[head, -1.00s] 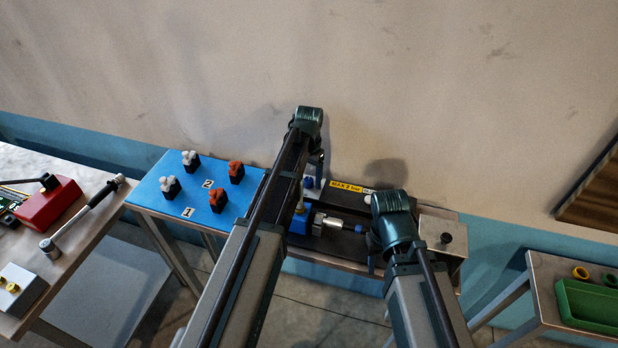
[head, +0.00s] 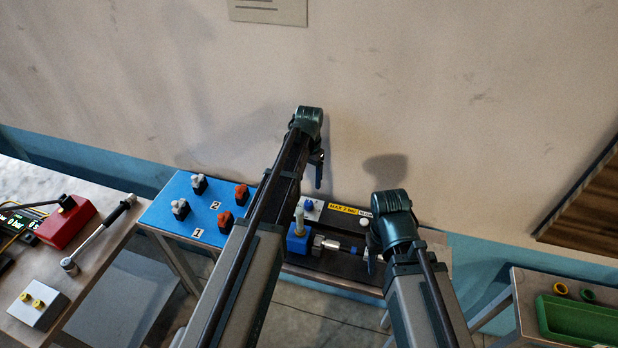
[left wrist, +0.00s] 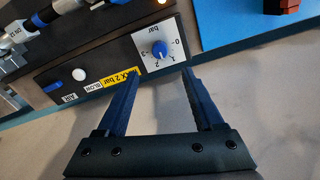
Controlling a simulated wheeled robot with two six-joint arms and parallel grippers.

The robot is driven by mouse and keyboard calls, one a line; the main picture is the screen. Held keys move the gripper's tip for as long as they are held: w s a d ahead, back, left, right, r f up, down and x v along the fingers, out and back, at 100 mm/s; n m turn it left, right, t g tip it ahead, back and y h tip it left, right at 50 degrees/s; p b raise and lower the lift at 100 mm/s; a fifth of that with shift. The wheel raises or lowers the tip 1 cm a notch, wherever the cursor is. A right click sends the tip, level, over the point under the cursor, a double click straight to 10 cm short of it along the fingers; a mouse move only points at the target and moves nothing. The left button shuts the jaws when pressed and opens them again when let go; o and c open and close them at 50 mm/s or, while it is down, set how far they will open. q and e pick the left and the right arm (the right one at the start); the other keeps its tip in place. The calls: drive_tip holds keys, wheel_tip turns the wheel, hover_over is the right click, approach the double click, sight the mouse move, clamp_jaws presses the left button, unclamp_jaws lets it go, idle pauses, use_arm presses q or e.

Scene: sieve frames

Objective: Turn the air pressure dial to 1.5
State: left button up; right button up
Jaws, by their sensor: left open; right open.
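The air pressure dial (left wrist: 159,49) is a blue knob on a white plate marked 0, 1, 2, 3 and "bar". In the left wrist view it sits just beyond my fingertips, roughly between them; I cannot read its exact setting. In the head view the dial (head: 308,205) is on the dark bench panel, just below my left gripper. My left gripper (left wrist: 161,73) is open and empty, apart from the knob; in the head view the left gripper (head: 318,172) shows only partly. My right gripper (head: 371,262) is over the bench's right part, fingers mostly hidden by its wrist.
A blue panel (head: 178,213) with valves stands left. A green tray (head: 580,322) is at right. The wall rises behind.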

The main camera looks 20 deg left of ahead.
use_arm(q)
wheel_tip(320, 180, up, 2)
drive_tip(key=shift+r+p, duration=0.2)
drive_tip(key=shift+p, duration=0.5)
use_arm(e)
wheel_tip(320, 180, up, 2)
drive_tip(key=shift+r, duration=0.2)
